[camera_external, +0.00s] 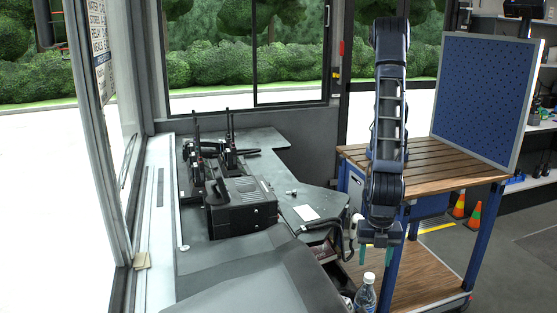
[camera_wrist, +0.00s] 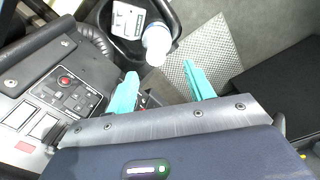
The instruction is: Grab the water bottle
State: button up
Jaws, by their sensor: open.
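The water bottle (camera_external: 366,294) is clear with a white cap and a blue label. It stands at the bottom of the external view, its lower part cut off by the frame edge. My gripper (camera_external: 376,258) hangs pointing down just above the bottle, with its teal fingers apart and empty. In the wrist view the bottle (camera_wrist: 157,40) shows its pale cap just beyond the gap between the fingertips of my gripper (camera_wrist: 160,70). It appears to stand in or at a dark tray. The fingers do not appear to touch it.
A white item (camera_wrist: 128,20) lies beside the bottle in the dark tray. A button panel (camera_wrist: 62,95) is at the left. The console (camera_external: 235,275) and radio box (camera_external: 240,207) stand left of my arm, and a wooden-topped cart (camera_external: 425,168) right of it.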

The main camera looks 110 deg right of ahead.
aim_at(370, 276)
jog(key=shift+w+d+f, duration=0.1)
jog(key=shift+w+f, duration=0.05)
jog(key=shift+f, duration=1.75)
jog(key=shift+w+d+f, duration=0.1)
jog(key=shift+f, duration=1.8)
grip_shut()
